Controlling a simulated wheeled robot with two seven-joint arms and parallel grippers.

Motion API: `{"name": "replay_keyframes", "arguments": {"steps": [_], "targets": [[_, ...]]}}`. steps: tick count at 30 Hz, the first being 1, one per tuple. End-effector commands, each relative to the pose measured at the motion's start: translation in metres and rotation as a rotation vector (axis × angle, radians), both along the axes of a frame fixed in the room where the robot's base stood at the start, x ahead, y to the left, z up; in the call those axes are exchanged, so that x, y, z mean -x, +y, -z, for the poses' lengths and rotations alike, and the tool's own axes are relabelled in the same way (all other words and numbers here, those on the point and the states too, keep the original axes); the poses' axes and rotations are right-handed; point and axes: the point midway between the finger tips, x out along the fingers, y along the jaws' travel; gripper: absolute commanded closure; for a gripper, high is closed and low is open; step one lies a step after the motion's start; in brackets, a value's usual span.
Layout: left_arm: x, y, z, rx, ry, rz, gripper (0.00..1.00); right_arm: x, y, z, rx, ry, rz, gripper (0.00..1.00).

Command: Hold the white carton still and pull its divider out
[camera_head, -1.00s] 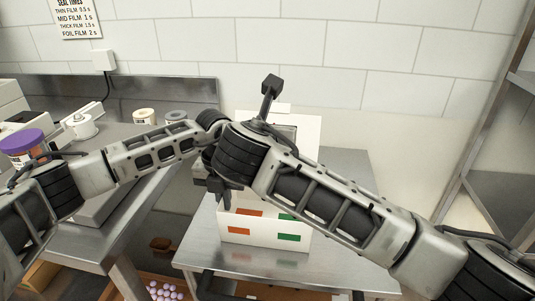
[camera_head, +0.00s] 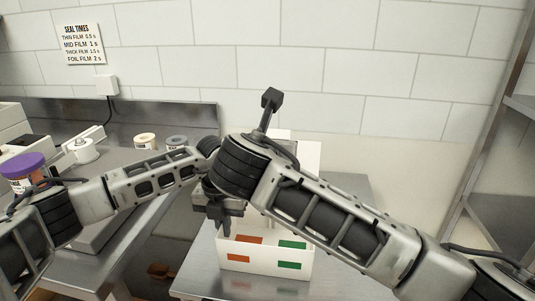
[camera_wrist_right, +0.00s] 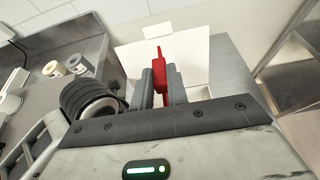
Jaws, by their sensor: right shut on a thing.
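The white carton (camera_head: 265,256) with orange and green patches stands upright on a steel table. My left gripper (camera_head: 226,223) is at the carton's front left corner, with dark fingers over its rim; whether they are closed on the wall cannot be told. My right arm crosses above the carton in the head view and hides much of its inside and my right gripper. In the right wrist view my right gripper (camera_wrist_right: 162,85) is shut on the red divider (camera_wrist_right: 159,70). White carton panels (camera_wrist_right: 195,60) show behind it. The divider's lower end is hidden.
The steel table (camera_head: 335,278) has bare room right of the carton. A counter at left holds a purple-lidded jar (camera_head: 22,168) and several rolls. A tiled wall stands behind, and a metal shelf (camera_head: 500,200) stands at right.

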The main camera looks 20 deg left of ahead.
Motion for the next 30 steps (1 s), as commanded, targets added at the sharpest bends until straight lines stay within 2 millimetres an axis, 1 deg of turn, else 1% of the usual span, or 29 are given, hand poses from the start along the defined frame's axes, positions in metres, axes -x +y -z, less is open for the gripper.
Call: {"name": "replay_keyframes", "arguments": {"steps": [30], "targets": [[0.0, 0.0, 0.0, 0.0, -0.001, 0.0, 1.0, 0.0, 0.0, -0.047, -0.001, -0.001, -0.001, 1.0]]}}
